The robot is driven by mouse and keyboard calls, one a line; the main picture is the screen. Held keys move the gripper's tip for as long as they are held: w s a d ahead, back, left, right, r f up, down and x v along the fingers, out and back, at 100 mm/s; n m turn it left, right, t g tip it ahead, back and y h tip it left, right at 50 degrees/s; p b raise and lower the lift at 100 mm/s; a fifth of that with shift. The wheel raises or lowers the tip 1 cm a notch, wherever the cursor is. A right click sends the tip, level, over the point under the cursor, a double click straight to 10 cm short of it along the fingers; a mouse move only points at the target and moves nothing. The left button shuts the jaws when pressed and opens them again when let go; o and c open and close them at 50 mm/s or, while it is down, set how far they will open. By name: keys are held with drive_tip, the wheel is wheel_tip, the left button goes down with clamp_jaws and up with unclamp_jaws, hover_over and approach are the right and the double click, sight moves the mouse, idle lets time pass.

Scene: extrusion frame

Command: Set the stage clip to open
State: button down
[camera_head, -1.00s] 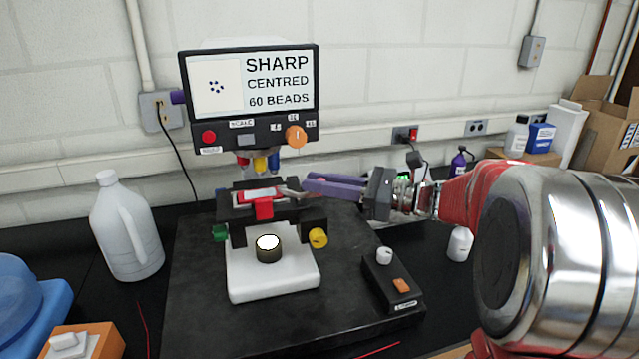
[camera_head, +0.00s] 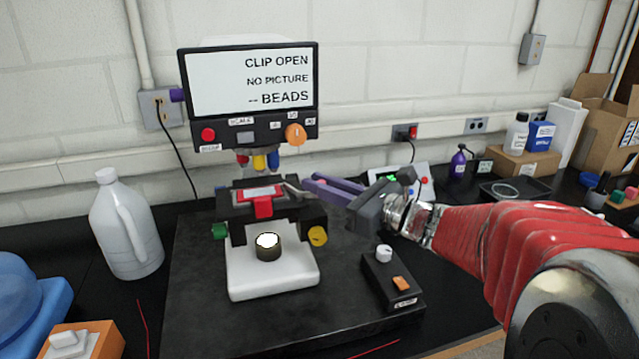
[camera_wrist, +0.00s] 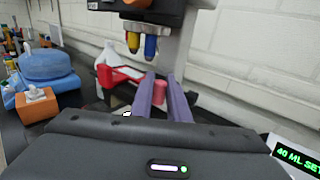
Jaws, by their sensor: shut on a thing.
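The microscope's black stage (camera_head: 316,212) carries a red-and-white slide (camera_head: 259,192). The stage clip (camera_head: 295,188) is a grey metal arm at the stage's right side. My gripper (camera_head: 309,183) has its purple fingers at that clip, reaching in from the right. In the wrist view, my fingers (camera_wrist: 165,97) are shut on the clip's pinkish-red knob (camera_wrist: 158,91); the fingers hide part of it. The screen (camera_head: 250,82) reads "CLIP OPEN", "NO PICTURE" and "-- BEADS".
Coloured objectives (camera_head: 259,162) hang close above the stage. A yellow knob (camera_head: 317,236) sits on the stage's right side, a green one (camera_head: 219,231) on its left. A control box (camera_head: 390,280) stands at front right. A white jug (camera_head: 126,225) stands at left.

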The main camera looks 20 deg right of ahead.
drive_tip(key=shift+s+a+m+t+h, duration=0.25)
drive_tip(key=shift+m+t+h, duration=0.25)
drive_tip(key=shift+m+h, duration=0.4)
drive_tip(key=shift+s+a+m+t+h, duration=0.1)
drive_tip(key=shift+s+m+t+h, duration=0.35)
drive_tip(key=shift+h, duration=0.8)
drive_tip(key=shift+s+a+m+t+h, duration=0.1)
drive_tip(key=shift+a+m+t+h, duration=0.1)
drive_tip(key=shift+m+t+h, duration=0.6)
drive_tip(key=shift+m+h, duration=0.45)
drive_tip(key=shift+h, duration=0.3)
drive_tip(key=c, duration=1.7)
unclamp_jaws()
drive_tip(key=shift+s, duration=0.2)
